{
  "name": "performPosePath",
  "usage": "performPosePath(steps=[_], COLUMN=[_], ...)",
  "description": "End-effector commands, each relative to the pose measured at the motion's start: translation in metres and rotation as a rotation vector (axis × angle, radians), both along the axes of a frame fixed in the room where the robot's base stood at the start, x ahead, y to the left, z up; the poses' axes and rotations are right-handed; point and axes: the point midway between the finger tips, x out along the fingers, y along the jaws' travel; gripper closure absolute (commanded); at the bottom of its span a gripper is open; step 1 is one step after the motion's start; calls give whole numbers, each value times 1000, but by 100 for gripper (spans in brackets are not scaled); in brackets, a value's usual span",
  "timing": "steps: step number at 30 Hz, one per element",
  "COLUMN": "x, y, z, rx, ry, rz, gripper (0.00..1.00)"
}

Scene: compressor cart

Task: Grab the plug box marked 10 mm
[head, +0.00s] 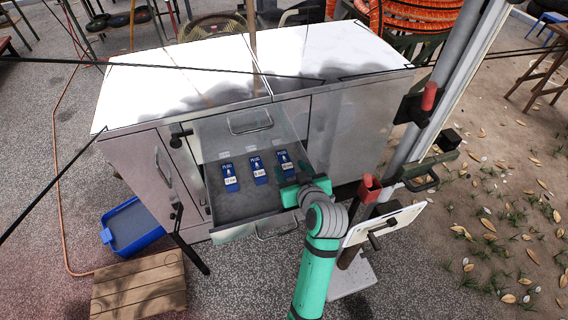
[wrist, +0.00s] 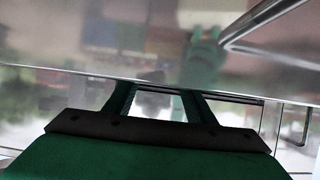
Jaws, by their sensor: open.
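Three blue plug boxes lie in a row in the open drawer (head: 240,205) of the metal cart: a left box (head: 230,177), a middle box (head: 258,170) and a right box (head: 285,163). Each has a white label. The left label seems to read 12 mm; the other two are too small to read surely. My gripper (head: 290,191) is at the drawer's front right, just in front of the right box. In the wrist view my gripper (wrist: 158,104) has its two fingers apart with nothing between them, facing a shiny metal surface. No box shows there.
The drawer's front handle (head: 278,230) is left of my arm. A metal post (head: 432,95) with red-handled fittings and a white panel (head: 385,222) stand close on the right. A blue bin (head: 132,228) and a wooden step (head: 138,285) are at lower left.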

Motion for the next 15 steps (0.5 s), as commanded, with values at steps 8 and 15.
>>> performPosePath(steps=[8,15], x=[32,44], y=[9,13], z=[-15,-21], rx=[1,0], ry=[1,0], rz=[3,1], gripper=[50,50])
